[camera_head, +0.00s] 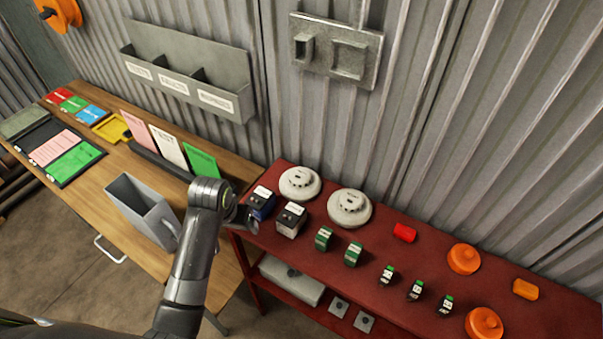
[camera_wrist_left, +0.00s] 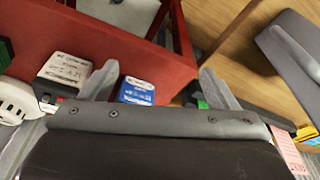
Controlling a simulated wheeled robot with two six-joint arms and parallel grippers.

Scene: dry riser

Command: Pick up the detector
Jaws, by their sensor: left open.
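Two round white detectors stand on the red shelf top, a left one (camera_head: 300,183) and a right one (camera_head: 349,207). I cannot tell which one the task means. My left gripper (camera_head: 243,220) is open and empty at the shelf's left end, apart from both detectors. In the left wrist view its fingers (camera_wrist_left: 157,82) are spread, with a blue-labelled box (camera_wrist_left: 137,91) in the gap between them as seen. A round white detector (camera_wrist_left: 14,101) shows partly at that view's left edge. My right gripper is not in view.
Green blocks (camera_head: 323,238), a red piece (camera_head: 404,232) and orange domes (camera_head: 463,258) fill the red shelf (camera_head: 540,318).

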